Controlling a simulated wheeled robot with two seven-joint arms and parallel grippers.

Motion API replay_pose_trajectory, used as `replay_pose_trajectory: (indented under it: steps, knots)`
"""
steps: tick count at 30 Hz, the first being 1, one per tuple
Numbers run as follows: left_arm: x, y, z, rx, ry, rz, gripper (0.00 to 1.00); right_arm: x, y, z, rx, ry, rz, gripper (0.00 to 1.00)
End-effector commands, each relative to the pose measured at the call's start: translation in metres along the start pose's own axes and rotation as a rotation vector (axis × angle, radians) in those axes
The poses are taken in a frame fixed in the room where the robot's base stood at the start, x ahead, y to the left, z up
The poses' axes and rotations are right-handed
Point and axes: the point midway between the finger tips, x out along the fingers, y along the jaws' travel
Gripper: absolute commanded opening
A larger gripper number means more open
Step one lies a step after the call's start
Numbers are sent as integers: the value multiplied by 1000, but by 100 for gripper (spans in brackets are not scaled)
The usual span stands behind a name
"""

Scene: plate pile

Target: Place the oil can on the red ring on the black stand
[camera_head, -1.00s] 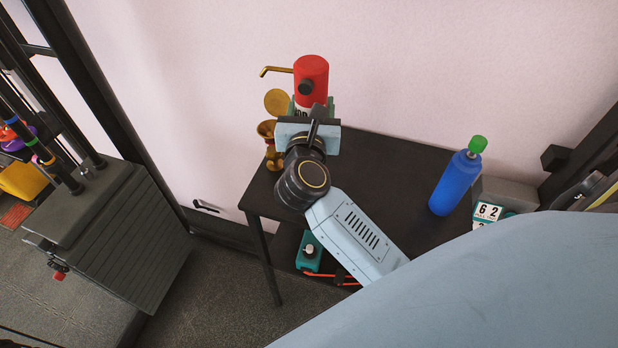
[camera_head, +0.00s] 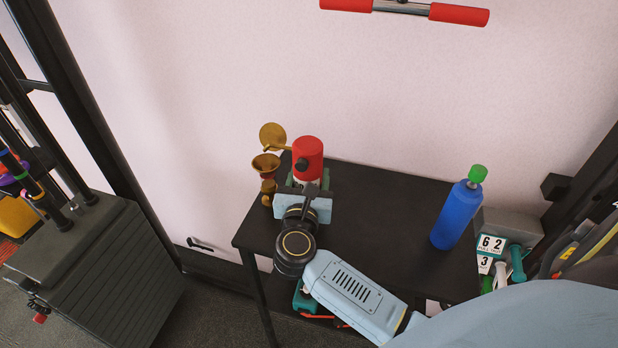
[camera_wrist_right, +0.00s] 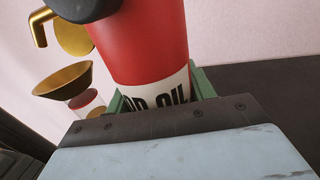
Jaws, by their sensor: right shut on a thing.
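The oil can (camera_head: 308,159) is a red cylinder with a white label and a gold spout. It is upright at the back left of the black stand (camera_head: 375,225), and it also shows large in the right wrist view (camera_wrist_right: 145,45). My right gripper (camera_head: 307,185) is shut on its lower part, with green fingers on either side. The gripper hides the can's base, so I cannot tell whether it touches the stand. I cannot make out the red ring on the stand top. My left gripper is not in view.
Gold items, including a bowl (camera_head: 265,164) and a disc (camera_head: 272,136), stand close left of the can. A blue bottle (camera_head: 456,216) with a green cap stands at the stand's right. The stand top between can and bottle is clear.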

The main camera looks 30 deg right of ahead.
Motion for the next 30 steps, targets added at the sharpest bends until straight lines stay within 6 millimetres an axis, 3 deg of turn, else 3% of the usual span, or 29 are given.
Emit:
replay_pose_trajectory:
  steps: [8, 9, 14, 25, 30]
  knots:
    - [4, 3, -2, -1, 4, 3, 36, 0, 0, -2, 2, -3, 0, 14]
    - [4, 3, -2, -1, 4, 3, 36, 0, 0, -4, 1, 0, 0, 56]
    - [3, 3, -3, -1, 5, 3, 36, 0, 0, -3, 0, 0, 0, 75]
    - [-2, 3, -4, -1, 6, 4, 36, 0, 0, 2, 0, 0, 1, 75]
    - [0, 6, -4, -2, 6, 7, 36, -30, 0, -1, 3, 6, 2, 75]
